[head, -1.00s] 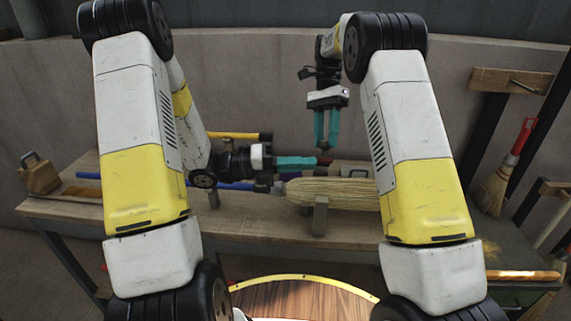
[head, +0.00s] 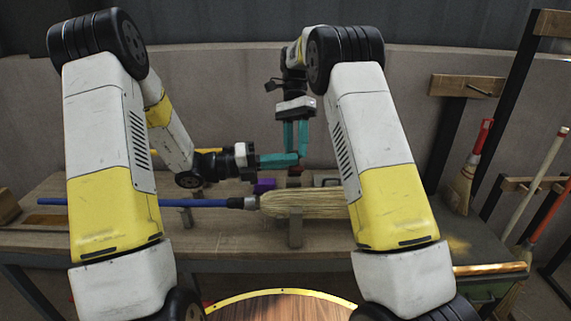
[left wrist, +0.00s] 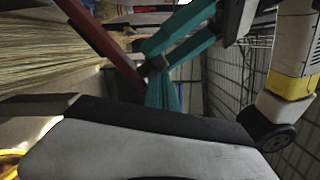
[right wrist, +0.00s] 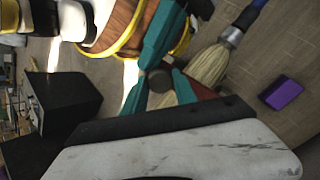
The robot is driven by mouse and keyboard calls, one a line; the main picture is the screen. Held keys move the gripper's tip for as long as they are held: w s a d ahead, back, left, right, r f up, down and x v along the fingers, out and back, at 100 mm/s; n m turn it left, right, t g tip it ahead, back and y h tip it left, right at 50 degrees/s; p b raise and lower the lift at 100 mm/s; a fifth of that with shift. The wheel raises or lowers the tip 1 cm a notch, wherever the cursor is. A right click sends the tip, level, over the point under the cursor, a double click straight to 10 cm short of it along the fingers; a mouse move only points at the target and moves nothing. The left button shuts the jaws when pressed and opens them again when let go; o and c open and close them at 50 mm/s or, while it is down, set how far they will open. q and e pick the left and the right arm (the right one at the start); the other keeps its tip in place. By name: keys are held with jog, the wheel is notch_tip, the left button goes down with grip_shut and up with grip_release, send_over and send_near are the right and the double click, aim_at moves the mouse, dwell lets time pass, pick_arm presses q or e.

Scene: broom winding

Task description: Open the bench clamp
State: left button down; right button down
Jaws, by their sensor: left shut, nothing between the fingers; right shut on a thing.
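The bench clamp shows only in part in the head view, with a small red piece (head: 294,172) under my grippers, behind the broom. Its red lever (left wrist: 105,42) runs slanting through the left wrist view and also shows in the right wrist view (right wrist: 207,90). My right gripper (head: 302,158) points down and is shut on the lever's dark round knob (right wrist: 158,80). My left gripper (head: 298,159) points right, shut and empty, close beside the right fingertips. Whether the two grippers touch I cannot tell. The clamp's jaws are hidden.
The broom with straw head (head: 300,204) and blue handle (head: 140,203) lies along the bench (head: 215,226), in front of the clamp. A purple block (head: 265,185) is left of the clamp. A wooden round table (head: 285,304) stands nearer me.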

pick_arm(q)
jog(key=shift+w+a+r, duration=0.1)
jog(key=shift+w+r, duration=0.2)
jog(key=shift+w, duration=0.25)
pick_arm(e)
jog(key=shift+s+f, duration=0.25)
jog(key=c, duration=1.1)
grip_release()
pick_arm(q)
jog(key=shift+f, duration=0.1)
pick_arm(e)
jog(key=shift+o, duration=0.5)
jog(key=shift+r, duration=0.1)
